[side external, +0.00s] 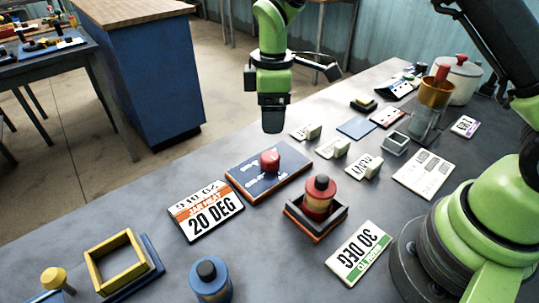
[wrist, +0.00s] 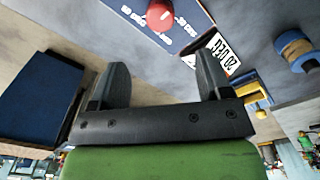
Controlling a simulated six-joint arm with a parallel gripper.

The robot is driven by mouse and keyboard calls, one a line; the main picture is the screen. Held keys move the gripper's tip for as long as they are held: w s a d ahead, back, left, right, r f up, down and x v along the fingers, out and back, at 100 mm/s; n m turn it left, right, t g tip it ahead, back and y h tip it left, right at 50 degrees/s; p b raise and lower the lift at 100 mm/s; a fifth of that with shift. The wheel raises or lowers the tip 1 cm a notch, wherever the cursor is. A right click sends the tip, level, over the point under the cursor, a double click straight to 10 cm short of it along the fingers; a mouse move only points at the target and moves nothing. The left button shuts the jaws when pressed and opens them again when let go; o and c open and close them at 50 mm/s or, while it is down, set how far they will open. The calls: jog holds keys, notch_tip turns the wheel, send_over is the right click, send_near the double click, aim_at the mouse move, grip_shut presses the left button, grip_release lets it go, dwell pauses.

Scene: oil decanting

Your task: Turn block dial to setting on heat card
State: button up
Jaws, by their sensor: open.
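The block dial is a blue plate (side external: 245,184) with pale lettering and a red knob (side external: 269,161) on top. The knob also shows at the top of the wrist view (wrist: 160,15). The lettering is too small to read.
A red jar (side external: 319,197) sits in a dark tray right of the plate. A green-banded card (side external: 359,252) reads "30 DEG". A blue jar (side external: 210,278) and a yellow frame (side external: 113,262) stand in front. Small white labelled blocks (side external: 333,148) lie behind. Grey tabletop shows between them.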

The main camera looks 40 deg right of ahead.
aim_at(270, 156)
notch_tip(270, 156, down, 2)
jog(key=shift+w+a+n, duration=0.1)
jog(key=shift+w+n, duration=0.05)
jog(key=shift+n, duration=0.15)
notch_tip(270, 156, down, 10)
jog(key=shift+r, duration=0.25)
jog(key=c, duration=0.9)
jog(key=m, duration=1.3)
jog(key=shift+m, duration=0.3)
